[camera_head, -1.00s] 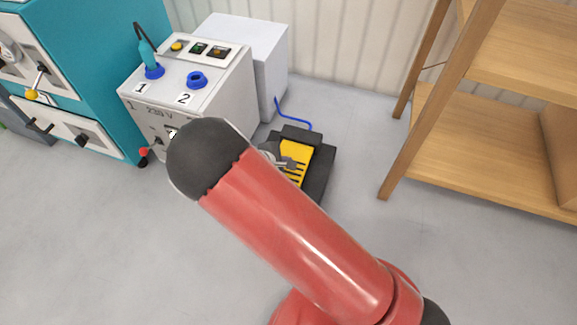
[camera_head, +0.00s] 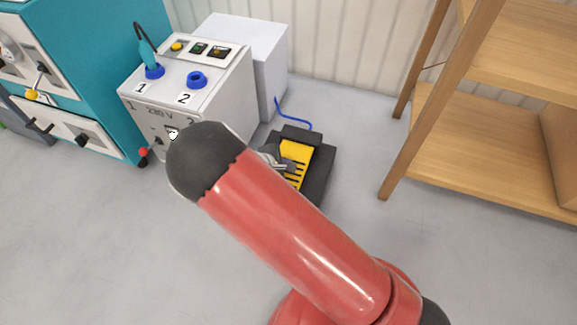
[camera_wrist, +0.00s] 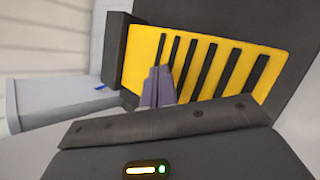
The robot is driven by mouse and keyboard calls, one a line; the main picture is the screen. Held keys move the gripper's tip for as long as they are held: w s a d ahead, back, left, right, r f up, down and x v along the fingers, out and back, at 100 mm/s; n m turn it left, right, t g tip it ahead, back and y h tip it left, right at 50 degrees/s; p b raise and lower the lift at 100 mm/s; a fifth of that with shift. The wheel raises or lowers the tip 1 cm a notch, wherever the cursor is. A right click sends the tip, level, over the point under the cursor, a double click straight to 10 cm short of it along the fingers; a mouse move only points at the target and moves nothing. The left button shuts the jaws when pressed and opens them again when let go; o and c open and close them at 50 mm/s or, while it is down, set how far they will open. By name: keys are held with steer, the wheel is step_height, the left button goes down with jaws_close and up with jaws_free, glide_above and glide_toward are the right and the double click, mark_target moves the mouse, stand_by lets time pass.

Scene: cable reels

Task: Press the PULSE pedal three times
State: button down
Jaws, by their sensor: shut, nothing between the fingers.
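The pedal (camera_head: 297,151) is a yellow plate with black ribs in a dark housing on the floor, right of the grey cabinet. No PULSE label is legible on it. My gripper (camera_head: 289,167) is at the pedal's left side in the head view, partly hidden behind my red arm. In the wrist view the fingertips (camera_wrist: 160,75) are shut and empty. They overlap the ribbed yellow plate (camera_wrist: 144,47). I cannot tell whether they touch it or how far the plate is pressed.
The grey cabinet (camera_head: 215,103) has blue sockets marked 1 and 2. A blue cable (camera_head: 292,119) runs behind the pedal. A wooden shelf (camera_head: 480,165) stands at the right, with clear floor between. A teal machine (camera_head: 90,60) stands at the left.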

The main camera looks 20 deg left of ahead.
steer(key=shift+f, duration=1.15)
stand_by(0.9)
steer(key=shift+r, duration=0.1)
steer(key=shift+r+p, duration=0.8)
steer(key=shift+r, duration=0.75)
steer(key=shift+r+p, duration=1.55)
steer(key=shift+r, duration=1)
